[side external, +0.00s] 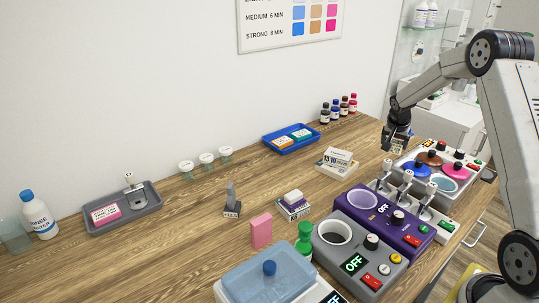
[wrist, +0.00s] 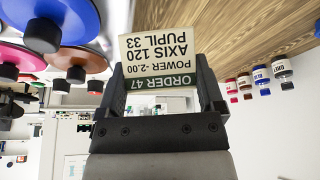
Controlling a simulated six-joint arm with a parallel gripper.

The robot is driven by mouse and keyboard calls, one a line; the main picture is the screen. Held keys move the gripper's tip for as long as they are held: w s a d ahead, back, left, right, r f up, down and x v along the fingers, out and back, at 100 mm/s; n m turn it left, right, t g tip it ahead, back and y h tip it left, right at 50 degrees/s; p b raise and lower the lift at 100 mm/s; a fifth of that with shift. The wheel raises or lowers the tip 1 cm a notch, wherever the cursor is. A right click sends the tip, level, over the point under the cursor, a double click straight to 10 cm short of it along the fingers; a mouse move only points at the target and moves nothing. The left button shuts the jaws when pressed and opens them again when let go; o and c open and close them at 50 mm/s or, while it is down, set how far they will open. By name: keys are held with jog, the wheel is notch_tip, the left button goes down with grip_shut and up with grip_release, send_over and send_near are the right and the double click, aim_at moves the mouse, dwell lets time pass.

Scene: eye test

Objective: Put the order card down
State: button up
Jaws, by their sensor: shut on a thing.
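The order card (wrist: 160,55) is between the fingers of my gripper (wrist: 172,72) in the wrist view. It is white with a green band and reads, upside down, ORDER 47, POWER -2.00, AXIS 120, PUPIL 33. My gripper is shut on it. In the side external view my gripper (side external: 397,140) hangs above the back right of the wooden bench (side external: 160,240), behind the metal tray of coloured pots. The card cannot be made out clearly in that view.
Below and right of my gripper is the metal tray (side external: 402,166) with blue, brown and pink lids. A white card block (side external: 337,160), a blue tray (side external: 291,139) and small bottles (side external: 338,108) stand to its left. Purple (side external: 372,210) and grey (side external: 350,245) heater units stand in front. Bare wood lies between.

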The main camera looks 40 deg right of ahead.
send_over(379, 162)
jog(key=s+a, duration=0.1)
jog(key=a, duration=0.1)
jog(key=shift+d+f, duration=0.15)
jog(key=shift+f, duration=1.35)
jog(key=shift+d+f, duration=0.1)
jog(key=shift+f, duration=1.4)
jog(key=shift+w+f, duration=0.1)
jog(key=shift+f, duration=0.05)
jog(key=shift+w+d+f, duration=0.1)
jog(key=shift+d+f, duration=0.05)
jog(key=shift+f, duration=1.5)
jog(key=shift+f, duration=0.2)
jog(key=o, duration=0.9)
jog(key=shift+r, duration=0.15)
